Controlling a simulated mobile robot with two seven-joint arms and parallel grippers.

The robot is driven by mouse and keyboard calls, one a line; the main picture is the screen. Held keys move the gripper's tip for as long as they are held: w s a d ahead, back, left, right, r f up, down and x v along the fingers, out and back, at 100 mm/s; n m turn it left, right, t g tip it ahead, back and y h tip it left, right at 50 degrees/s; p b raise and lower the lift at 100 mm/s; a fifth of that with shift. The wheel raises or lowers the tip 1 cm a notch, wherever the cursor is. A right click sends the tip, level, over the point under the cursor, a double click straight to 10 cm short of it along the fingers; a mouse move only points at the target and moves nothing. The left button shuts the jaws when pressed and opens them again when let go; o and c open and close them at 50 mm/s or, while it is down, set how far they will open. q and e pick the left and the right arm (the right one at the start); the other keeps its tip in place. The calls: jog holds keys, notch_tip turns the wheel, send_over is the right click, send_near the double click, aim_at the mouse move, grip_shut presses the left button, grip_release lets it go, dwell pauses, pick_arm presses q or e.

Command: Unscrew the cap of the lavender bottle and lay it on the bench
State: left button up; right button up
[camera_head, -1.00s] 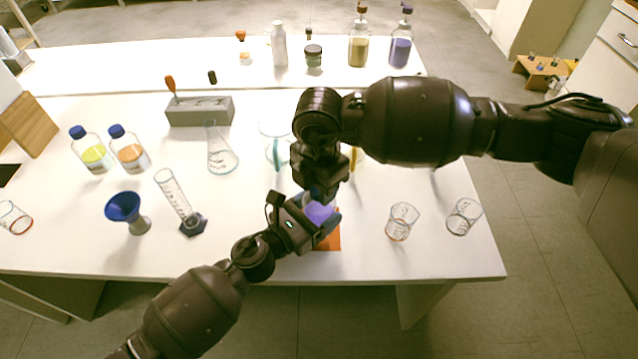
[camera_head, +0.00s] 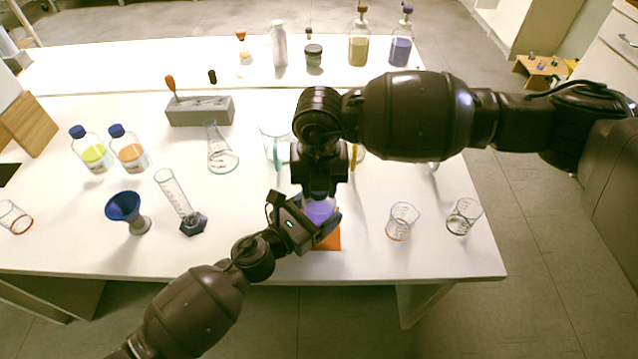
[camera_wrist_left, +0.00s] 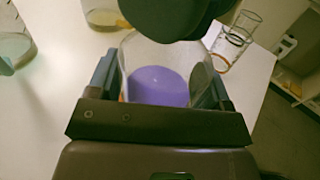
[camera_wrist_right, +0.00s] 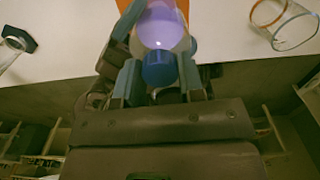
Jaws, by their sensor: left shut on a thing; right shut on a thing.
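The lavender bottle (camera_head: 319,210), clear with violet liquid, is upright near the bench's front edge, above an orange mat (camera_head: 331,242). My left gripper (camera_head: 318,222) is shut around its body; the left wrist view shows the bottle (camera_wrist_left: 158,84) between the two fingers. My right gripper (camera_head: 318,190) points down from above, shut on the blue cap (camera_wrist_right: 159,68), which shows between its fingers in the right wrist view. The cap is in line with the bottle's top. I cannot tell whether it is apart from the neck. The right gripper hides the bottle's top in the head view.
Two beakers (camera_head: 402,221) (camera_head: 464,216) stand to the right. A graduated cylinder (camera_head: 176,196), a blue funnel (camera_head: 124,207) and two blue-capped bottles (camera_head: 92,151) (camera_head: 129,151) stand to the left. Bare bench (camera_head: 255,236) lies left of the mat.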

jog(key=n, duration=1.1)
jog(key=shift+n, duration=0.3)
jog(key=n, duration=0.5)
jog(key=shift+n, duration=0.4)
jog(key=n, duration=0.7)
jog(key=shift+r, duration=0.1)
jog(key=n, duration=1.5)
jog(key=shift+n, duration=0.3)
jog(key=n, duration=0.4)
jog(key=shift+n, duration=0.3)
